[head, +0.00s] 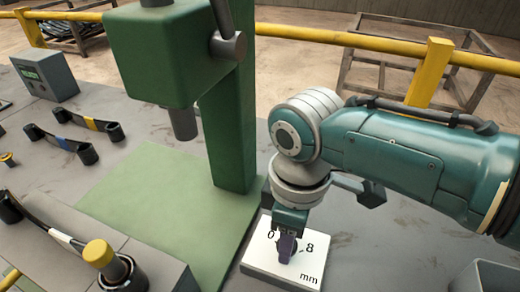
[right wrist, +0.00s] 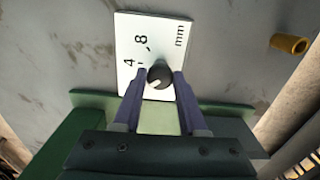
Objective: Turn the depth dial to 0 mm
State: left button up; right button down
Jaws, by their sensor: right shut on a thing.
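The depth dial is a small black knob (right wrist: 160,74) on a white plate (head: 258,262). In the head view, 0 is left of the knob, 8 is right of it and "mm" is below. My right gripper (head: 287,248) reaches down over the knob and mostly hides it. In the right wrist view, its two purple fingers (right wrist: 160,86) are shut on the knob, one on each side. The knob's white mark points down-left there, away from the visible 4 and 8. The 0 is hidden in that view. My left gripper is not in view.
A green press (head: 232,130) with a pale green base (head: 140,195) stands left of the plate. Dark springy straps (head: 75,140) lie at the left, near a grey box with a display (head: 45,72). A yellow-capped part (head: 100,255) is at lower left. A yellow rail (head: 310,35) runs behind.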

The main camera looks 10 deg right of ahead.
jog(key=shift+n, duration=1)
jog(key=shift+c, duration=2.2)
grip_release()
notch_tip(320, 180, up, 10)
jog(key=p, duration=0.3)
